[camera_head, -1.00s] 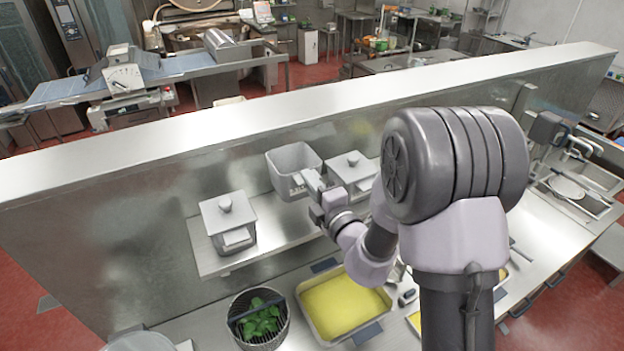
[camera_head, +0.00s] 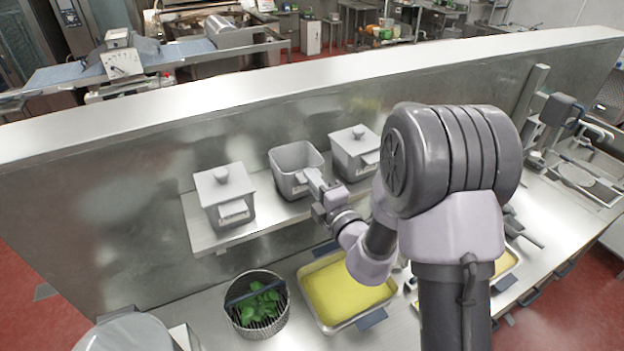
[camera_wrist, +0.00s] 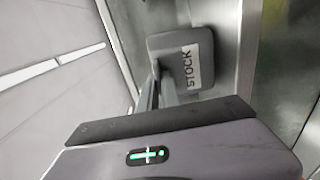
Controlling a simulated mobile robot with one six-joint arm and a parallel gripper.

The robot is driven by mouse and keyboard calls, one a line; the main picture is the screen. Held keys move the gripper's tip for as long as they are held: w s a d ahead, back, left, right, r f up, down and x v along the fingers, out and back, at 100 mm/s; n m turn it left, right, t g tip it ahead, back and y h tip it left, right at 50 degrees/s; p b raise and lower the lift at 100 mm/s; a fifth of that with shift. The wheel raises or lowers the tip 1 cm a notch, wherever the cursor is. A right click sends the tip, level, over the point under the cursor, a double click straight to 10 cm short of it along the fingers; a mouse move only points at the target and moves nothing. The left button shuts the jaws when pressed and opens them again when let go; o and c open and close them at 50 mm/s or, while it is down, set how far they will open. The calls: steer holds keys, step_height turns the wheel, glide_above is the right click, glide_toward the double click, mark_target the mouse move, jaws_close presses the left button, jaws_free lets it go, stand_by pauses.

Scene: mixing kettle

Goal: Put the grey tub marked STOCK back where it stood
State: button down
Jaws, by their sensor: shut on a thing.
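The grey tub (camera_head: 284,180) is open-topped and upright, in the gap between two lidded tubs at shelf level. Its front is partly covered by my gripper (camera_head: 312,182). In the wrist view the tub (camera_wrist: 209,88) shows a white label reading STOCK. My gripper's fingers (camera_wrist: 165,80) reach to the tub and are shut on it, though the exact grip spot is hard to see. The tub looks to be at or just over the shelf (camera_head: 262,219); I cannot tell if it touches.
A lidded grey tub (camera_head: 222,188) stands left on the shelf and another (camera_head: 352,145) stands close on the right. Below are a basket of green leaves (camera_head: 258,332) and a yellow-filled tray (camera_head: 331,327). A steel wall (camera_head: 110,190) rises behind the shelf.

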steer(key=shift+f, duration=0.15)
steer(key=shift+w+f, duration=0.1)
steer(key=shift+f, duration=0.1)
steer(key=c, duration=1.5)
jaws_free()
steer(key=o, duration=0.5)
steer(key=b+v, duration=0.2)
steer(key=v, duration=0.6)
